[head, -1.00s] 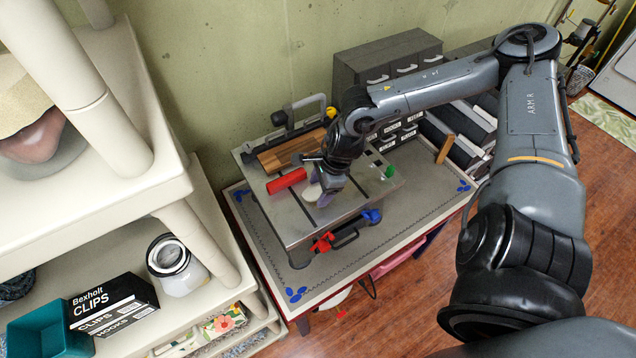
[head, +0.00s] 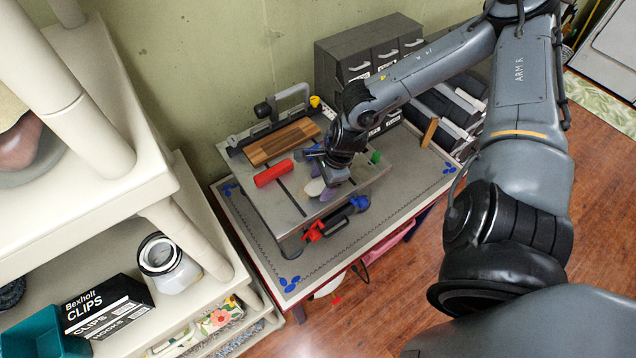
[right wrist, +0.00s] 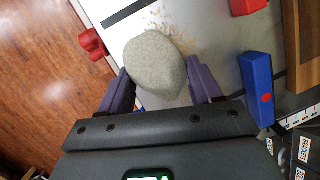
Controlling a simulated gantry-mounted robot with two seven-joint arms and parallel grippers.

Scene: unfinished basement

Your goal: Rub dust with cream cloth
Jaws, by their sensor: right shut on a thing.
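The cream cloth (right wrist: 155,65) is a rounded, speckled pad in the right wrist view. My right gripper (right wrist: 158,78) is shut on it, with a purple finger on each side. In the head view the cloth (head: 315,187) shows as a small pale patch low at the metal tabletop, beside my right gripper (head: 334,178). Whether it presses on the surface is hard to tell. The dust (right wrist: 178,33) is a scatter of brown specks just beyond the cloth in the wrist view; I cannot make it out in the head view. My left gripper is not in view.
On the metal top (head: 282,213), a red block (head: 273,173) lies left of the gripper, with a wooden board (head: 282,143) behind. A blue block (right wrist: 257,85) is right of the gripper in the wrist view. Grey drawers (head: 368,50) stand behind; a cream shelf (head: 110,215) is at left.

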